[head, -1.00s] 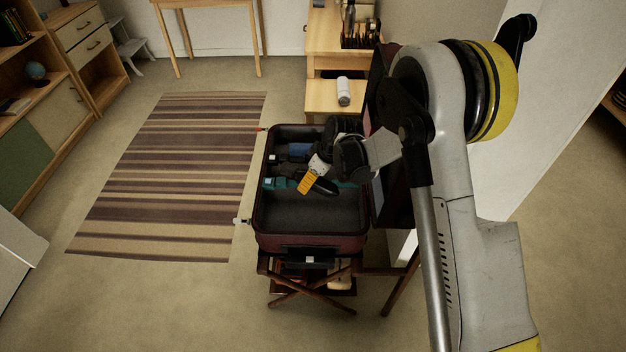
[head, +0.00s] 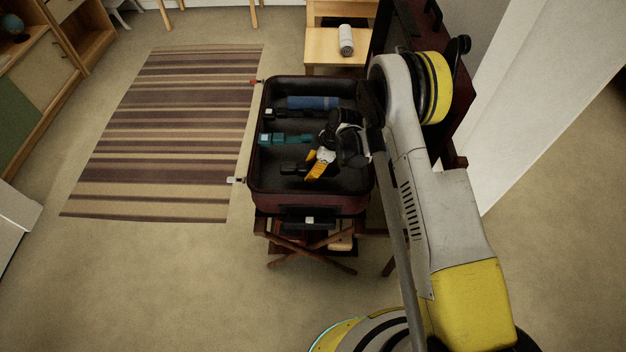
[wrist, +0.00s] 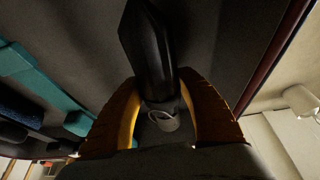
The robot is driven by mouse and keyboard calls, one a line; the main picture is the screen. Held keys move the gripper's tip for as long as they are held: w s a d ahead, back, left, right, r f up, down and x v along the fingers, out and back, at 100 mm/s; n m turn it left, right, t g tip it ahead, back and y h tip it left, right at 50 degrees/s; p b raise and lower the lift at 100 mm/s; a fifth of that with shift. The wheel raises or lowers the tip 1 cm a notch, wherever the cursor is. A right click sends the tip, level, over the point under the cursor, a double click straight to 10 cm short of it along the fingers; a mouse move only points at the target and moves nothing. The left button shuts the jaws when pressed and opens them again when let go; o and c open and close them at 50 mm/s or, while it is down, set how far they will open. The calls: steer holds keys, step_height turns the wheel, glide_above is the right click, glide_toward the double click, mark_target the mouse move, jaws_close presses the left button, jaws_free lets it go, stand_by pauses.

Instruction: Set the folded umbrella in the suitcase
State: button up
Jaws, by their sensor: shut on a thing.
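The folded umbrella (wrist: 148,45) is black with a light ring-like loop at its near end, seen in the wrist view. It also shows in the head view (head: 291,169) as a dark shape left of my fingers. My gripper (head: 316,168) is shut on it, with the yellow fingers on both sides of its loop end in the wrist view (wrist: 160,88). The open suitcase (head: 309,203) has a dark grey lining and dark red shell. The umbrella is within its front part; I cannot tell whether it touches the floor of the case.
A teal item (head: 284,139), a black item (head: 283,114) and a blue roll (head: 314,102) lie farther back in the suitcase. The raised lid (head: 448,105) stands at the right. A wooden folding stand (head: 290,247) supports the case.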

steer(key=shift+s+d+f, duration=0.1)
steer(key=shift+d+f, duration=0.3)
steer(key=shift+f, duration=0.05)
step_height(320, 180, down, 4)
steer(key=shift+r+b, duration=0.1)
steer(key=shift+b, duration=1.05)
steer(key=shift+r, duration=0.1)
steer(key=o, duration=1.4)
steer(key=shift+f, duration=0.2)
